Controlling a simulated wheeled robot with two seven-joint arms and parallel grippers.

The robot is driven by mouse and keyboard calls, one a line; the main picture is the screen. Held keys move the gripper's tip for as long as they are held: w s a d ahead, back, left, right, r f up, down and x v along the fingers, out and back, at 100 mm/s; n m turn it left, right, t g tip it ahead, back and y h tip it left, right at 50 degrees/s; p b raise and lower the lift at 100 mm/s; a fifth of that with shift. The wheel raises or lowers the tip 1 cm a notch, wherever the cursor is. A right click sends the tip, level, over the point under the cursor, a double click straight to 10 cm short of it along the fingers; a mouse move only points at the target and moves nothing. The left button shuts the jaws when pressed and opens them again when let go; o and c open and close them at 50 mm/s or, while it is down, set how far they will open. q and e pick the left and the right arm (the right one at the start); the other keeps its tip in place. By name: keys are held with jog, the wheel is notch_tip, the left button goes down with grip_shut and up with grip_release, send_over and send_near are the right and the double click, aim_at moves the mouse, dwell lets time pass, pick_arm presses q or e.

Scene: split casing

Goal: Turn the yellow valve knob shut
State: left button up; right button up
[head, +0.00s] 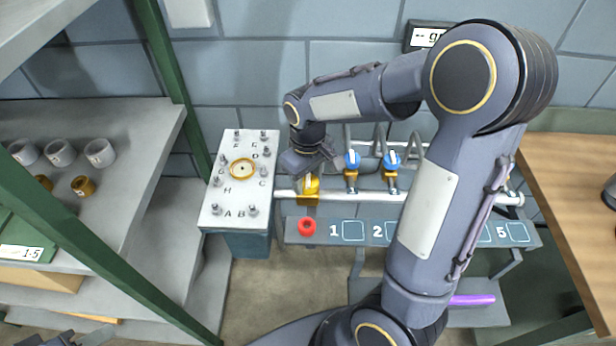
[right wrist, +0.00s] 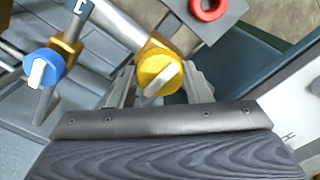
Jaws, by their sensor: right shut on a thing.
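The yellow valve knob (head: 310,184) sits on a brass-coloured valve body at the left end of the pale pipe (head: 285,194). In the right wrist view the knob (right wrist: 160,72) shows a white bar on its face, slanting up to the right, roughly crosswise to the pipe. My right gripper (head: 318,164) reaches down to the knob from behind. Its two fingers (right wrist: 160,84) stand on either side of the knob and are shut on it. A small part of my left gripper (head: 82,338) shows at the bottom left edge; its jaws are not clear.
Two blue-knobbed valves (head: 352,160) (head: 392,160) stand to the right on branches. A red ring (head: 307,227) lies on the numbered grey panel (head: 362,238) in front. A white board with lettered studs (head: 224,205) stands left.

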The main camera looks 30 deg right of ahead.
aim_at(308, 179)
dwell(0.4)
jog(key=o, duration=1)
notch_tip(308, 179, up, 8)
jog(key=shift+f, duration=0.1)
jog(key=s+a+m+t+y, duration=0.1)
jog(key=s+t, duration=0.1)
jog(key=s, duration=0.3)
jog(key=s+a+m+t+y, duration=0.1)
jog(key=s, duration=0.5)
jog(key=s+a+r+m+t+y, duration=0.1)
jog(key=s+a+m+t, duration=0.1)
jog(key=s, duration=0.4)
jog(key=shift+t+y, duration=0.3)
jog(key=shift+y, duration=0.1)
